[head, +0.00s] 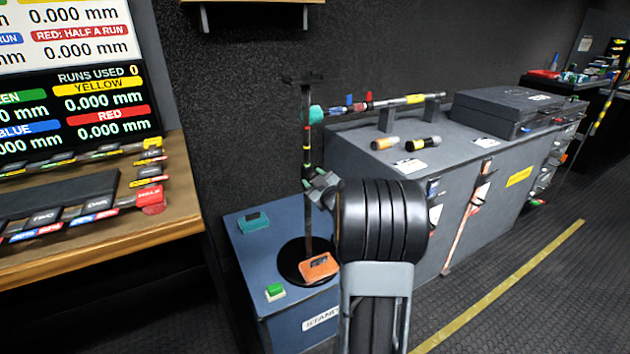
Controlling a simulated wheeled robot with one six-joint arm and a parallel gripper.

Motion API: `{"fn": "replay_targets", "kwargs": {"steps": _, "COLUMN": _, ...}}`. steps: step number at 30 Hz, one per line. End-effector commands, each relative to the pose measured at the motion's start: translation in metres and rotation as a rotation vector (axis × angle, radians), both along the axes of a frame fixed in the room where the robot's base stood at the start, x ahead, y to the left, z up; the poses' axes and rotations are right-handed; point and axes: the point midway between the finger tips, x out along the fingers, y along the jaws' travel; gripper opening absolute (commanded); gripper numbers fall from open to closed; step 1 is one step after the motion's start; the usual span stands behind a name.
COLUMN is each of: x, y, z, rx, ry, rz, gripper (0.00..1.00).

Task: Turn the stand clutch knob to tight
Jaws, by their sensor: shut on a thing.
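The stand is a thin dark pole (306,215) that stands upright on a round black base (289,262), with a short dark bar (302,78) across its top. Coloured bands in red, yellow and green mark the upper pole. My gripper (317,187) reaches in from the right at about the middle of the pole. Its grey fingers are shut at the clutch, just beside the pole. The clutch knob is small and mostly hidden by the fingers, so I cannot tell how far it is turned. My black wrist hides what lies right behind it.
The stand is on a blue box (245,290) with a teal block (254,222), an orange block (319,267) and a green button (274,290). A wooden desk (180,226) is at left. A grey cabinet (350,150) with a long boom pole (385,105) is behind right. Floor at right is clear.

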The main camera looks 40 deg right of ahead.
Motion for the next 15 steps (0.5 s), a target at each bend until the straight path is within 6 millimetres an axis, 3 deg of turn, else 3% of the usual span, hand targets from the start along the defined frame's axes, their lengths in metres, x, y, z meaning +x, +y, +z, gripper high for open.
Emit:
{"fn": "replay_targets", "kwargs": {"steps": 5, "x": 0.0, "y": 0.0001, "z": -0.0002, "rx": -0.001, "ry": 0.0, "rz": 0.0, "gripper": 0.2}}
{"fn": "replay_targets", "kwargs": {"steps": 6, "x": 0.0, "y": 0.0, "z": -0.0001, "rx": -0.001, "ry": 0.0, "rz": 0.0, "gripper": 0.48}}
{"fn": "replay_targets", "kwargs": {"steps": 13, "x": 0.0, "y": 0.0001, "z": -0.0001, "rx": -0.002, "ry": 0.0, "rz": 0.0, "gripper": 0.7}}
{"fn": "replay_targets", "kwargs": {"steps": 15, "x": 0.0, "y": 0.0, "z": 0.0, "rx": -0.002, "ry": 0.0, "rz": 0.0, "gripper": 0.7}}
